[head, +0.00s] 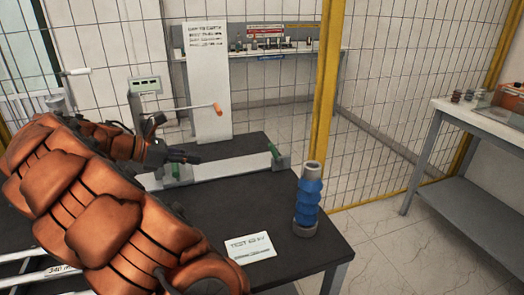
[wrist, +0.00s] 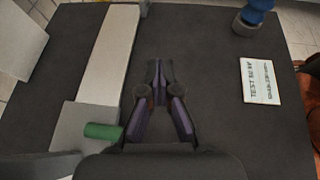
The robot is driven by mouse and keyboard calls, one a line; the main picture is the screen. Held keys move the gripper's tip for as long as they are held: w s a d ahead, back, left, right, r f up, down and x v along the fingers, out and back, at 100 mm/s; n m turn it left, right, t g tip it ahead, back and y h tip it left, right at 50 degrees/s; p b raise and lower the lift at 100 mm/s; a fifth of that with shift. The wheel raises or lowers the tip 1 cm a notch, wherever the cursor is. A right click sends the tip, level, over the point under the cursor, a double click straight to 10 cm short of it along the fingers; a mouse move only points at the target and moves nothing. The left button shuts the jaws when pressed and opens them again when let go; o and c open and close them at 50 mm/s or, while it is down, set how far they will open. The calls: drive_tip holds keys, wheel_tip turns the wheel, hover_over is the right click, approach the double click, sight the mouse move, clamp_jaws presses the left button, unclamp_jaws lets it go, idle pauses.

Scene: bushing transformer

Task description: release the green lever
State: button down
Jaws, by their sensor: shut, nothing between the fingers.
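A green lever (head: 175,169) stands at the left end of a pale flat bar (head: 228,166) on the dark table. A second green lever (head: 274,151) stands at the bar's right end. In the wrist view, one green lever (wrist: 103,131) lies at the lower left on a grey block, beside my gripper. My gripper (head: 196,159) is shut and empty, close to the left lever in the head view. In the wrist view, my gripper (wrist: 157,64) points over bare table, to the right of the bar (wrist: 108,55), apart from the lever.
A blue ribbed bushing (head: 308,200) stands upright near the table's right corner. A white test card (head: 250,246) lies on the dark tabletop (head: 215,215). An orange-tipped crank handle (head: 217,108) sticks out behind my gripper. A yellow post (head: 325,90) and mesh fence stand behind.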

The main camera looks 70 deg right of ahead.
drive_tip(key=w+d+n, duration=0.1)
drive_tip(key=w+d, duration=0.1)
drive_tip(key=p, duration=0.1)
approach(275, 155)
drive_tip(key=f, duration=0.2)
drive_tip(key=d+f, duration=0.1)
drive_tip(key=f, duration=0.1)
drive_tip(key=shift+s+d, duration=0.1)
drive_tip(key=shift+s, duration=0.25)
drive_tip(key=shift+s+d+r+p, duration=0.35)
drive_tip(key=shift+s+d+r, duration=0.2)
drive_tip(key=shift+d, duration=0.2)
drive_tip(key=shift+s+d+r+h, duration=0.3)
drive_tip(key=shift+s+d, duration=0.05)
drive_tip(key=shift+d, duration=0.3)
